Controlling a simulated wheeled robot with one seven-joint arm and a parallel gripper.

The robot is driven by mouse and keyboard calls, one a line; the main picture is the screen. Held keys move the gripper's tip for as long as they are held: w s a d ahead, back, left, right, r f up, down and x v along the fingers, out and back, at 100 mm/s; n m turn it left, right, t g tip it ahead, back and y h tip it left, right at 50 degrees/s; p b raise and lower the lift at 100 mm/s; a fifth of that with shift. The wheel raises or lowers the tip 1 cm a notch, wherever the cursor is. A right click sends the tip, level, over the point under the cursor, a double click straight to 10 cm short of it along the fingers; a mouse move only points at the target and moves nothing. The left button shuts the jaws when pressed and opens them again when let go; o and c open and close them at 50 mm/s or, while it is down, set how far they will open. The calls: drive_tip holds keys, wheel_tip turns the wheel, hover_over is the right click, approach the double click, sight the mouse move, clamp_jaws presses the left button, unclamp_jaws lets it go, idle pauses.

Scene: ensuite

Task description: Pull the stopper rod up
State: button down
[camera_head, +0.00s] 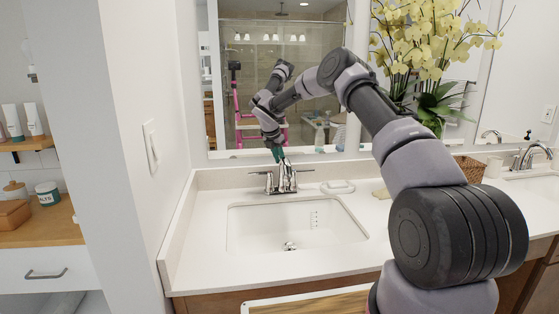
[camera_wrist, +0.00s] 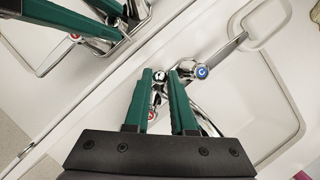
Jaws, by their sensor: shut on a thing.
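The chrome faucet (camera_head: 288,181) stands behind the white sink basin (camera_head: 297,225). My gripper (camera_head: 278,157) reaches down to the faucet's top from behind the spout. In the wrist view, my gripper's two green fingers (camera_wrist: 161,74) are nearly closed, with the small chrome stopper rod (camera_wrist: 159,77) between their tips. Most of the rod is hidden by the fingers. The blue-marked handle (camera_wrist: 202,71) is right of the fingers; the red-marked handle (camera_wrist: 151,116) shows between them, lower down. The drain stopper (camera_head: 289,245) sits in the basin floor.
A mirror (camera_head: 240,100) rises close behind the faucet and reflects the gripper. A white soap dish (camera_head: 338,187) lies right of the faucet. A yellow orchid (camera_head: 425,50) and a wicker basket (camera_head: 470,168) stand farther right. The front counter around the basin is clear.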

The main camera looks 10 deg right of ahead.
idle(0.4)
drive_tip(key=shift+r, duration=1.45)
drive_tip(key=shift+w, duration=0.1)
drive_tip(key=c, duration=0.8)
unclamp_jaws()
drive_tip(key=shift+o, duration=0.2)
drive_tip(key=v, duration=1.1)
